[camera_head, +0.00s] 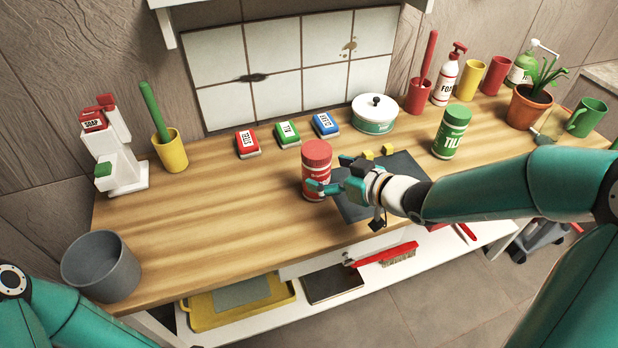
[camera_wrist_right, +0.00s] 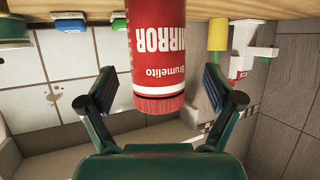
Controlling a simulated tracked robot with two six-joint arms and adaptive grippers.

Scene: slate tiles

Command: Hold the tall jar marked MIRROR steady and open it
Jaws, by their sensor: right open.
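The tall red jar (camera_head: 316,172) with a ribbed red lid (camera_head: 317,151) stands upright near the front middle of the wooden counter. In the right wrist view the jar (camera_wrist_right: 158,40) appears upside down, its label reading MIRROR, with the lid (camera_wrist_right: 159,103) towards the gripper's palm. My right gripper (camera_head: 335,174) reaches in from the right, beside the jar. In the wrist view its two fingers are spread, one on each side of the jar, with gaps visible. My left arm shows at the lower left; its gripper is out of frame.
A dark mat (camera_head: 355,209) lies under my right gripper. A green TILE jar (camera_head: 451,133) stands to the right, and a white-and-green tin (camera_head: 375,118) behind. Three small boxes, including a green one (camera_head: 287,134), lie behind the red jar. A grey bucket (camera_head: 101,267) stands front left. The left-middle counter is clear.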

